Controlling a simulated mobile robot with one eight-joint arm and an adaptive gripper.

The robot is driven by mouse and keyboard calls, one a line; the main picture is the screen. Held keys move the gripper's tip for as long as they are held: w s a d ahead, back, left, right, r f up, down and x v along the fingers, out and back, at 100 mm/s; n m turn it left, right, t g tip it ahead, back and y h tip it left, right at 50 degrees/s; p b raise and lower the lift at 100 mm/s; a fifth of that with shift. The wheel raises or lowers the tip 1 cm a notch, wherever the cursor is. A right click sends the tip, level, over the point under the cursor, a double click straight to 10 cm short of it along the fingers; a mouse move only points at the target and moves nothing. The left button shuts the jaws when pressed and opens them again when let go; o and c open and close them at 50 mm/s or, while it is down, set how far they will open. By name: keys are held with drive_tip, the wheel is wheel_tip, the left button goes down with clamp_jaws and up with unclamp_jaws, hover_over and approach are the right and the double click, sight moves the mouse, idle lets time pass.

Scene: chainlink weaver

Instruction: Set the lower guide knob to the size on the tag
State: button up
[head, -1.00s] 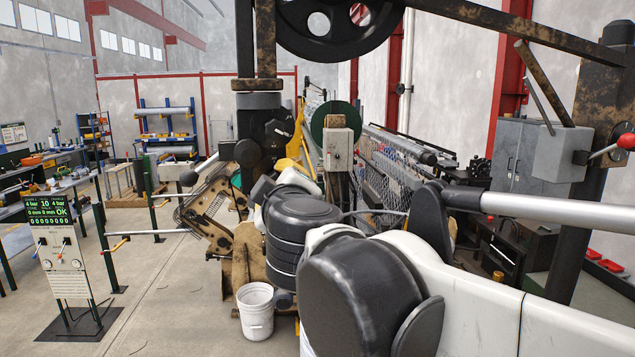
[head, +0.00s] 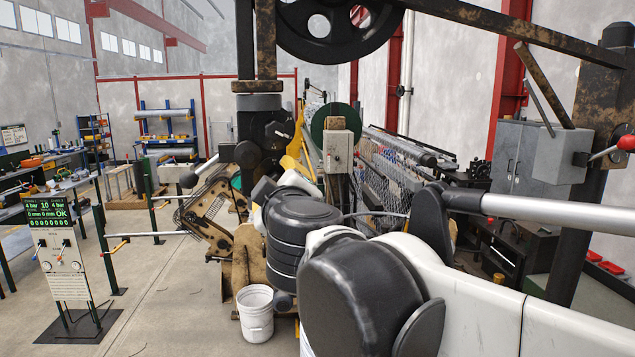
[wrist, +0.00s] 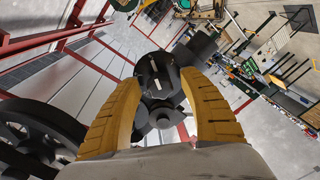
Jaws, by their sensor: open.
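A black knob (head: 277,130) with a pale pointer line sits on the dark block of the machine's column. In the wrist view a black knob (wrist: 158,75) with a short white mark lies ahead between my fingers. My gripper (wrist: 160,95) is open, with one yellow finger on each side of that view and nothing held. In the head view its yellow fingers (head: 296,150) are just right of and below the knob. I cannot tell whether they touch it. A rounder black part (head: 247,153) sits lower left of the knob. I cannot read a size tag or any scale.
A control stand (head: 62,262) with a green-lit display stands at the left. A white bucket (head: 255,312) is on the floor below the machine. A grey switch box (head: 338,150) is close to the right of the fingers. A large black wheel (head: 335,28) hangs above.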

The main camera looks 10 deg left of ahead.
drive_tip(key=v, duration=1.2)
